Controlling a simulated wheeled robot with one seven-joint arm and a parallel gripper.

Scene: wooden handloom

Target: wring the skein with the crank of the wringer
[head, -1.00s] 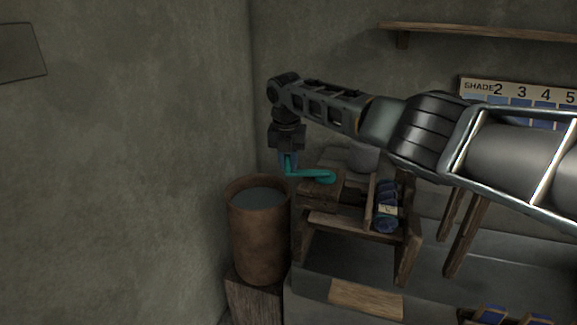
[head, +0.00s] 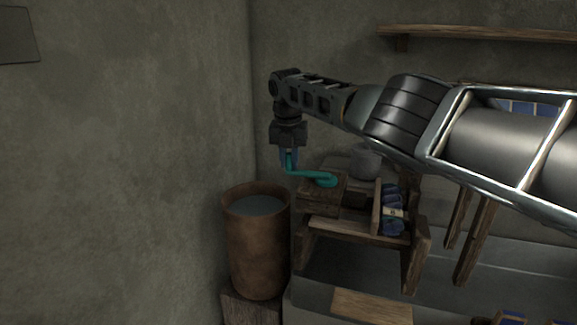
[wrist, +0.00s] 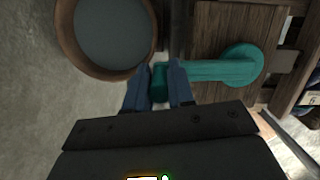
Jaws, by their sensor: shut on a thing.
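The teal crank (head: 311,176) sits on top of the wooden wringer (head: 322,200), with its arm pointing left toward the vat side. In the wrist view the crank (wrist: 215,71) runs from its round hub at the right to its handle end at the left. My gripper (head: 288,160) reaches down from above and is shut on the crank's handle end; its blue fingers (wrist: 159,82) stand on both sides of the handle in the wrist view. A blue skein (head: 392,205) with a pale label is at the right side of the wringer, partly hidden by a wooden upright.
A rusty brown vat (head: 258,240) of grey liquid stands left of the wringer, close to the crank's handle end; it also shows in the wrist view (wrist: 66,37). A grey pot (head: 365,162) is behind the wringer. A shelf (head: 470,32) is on the back wall.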

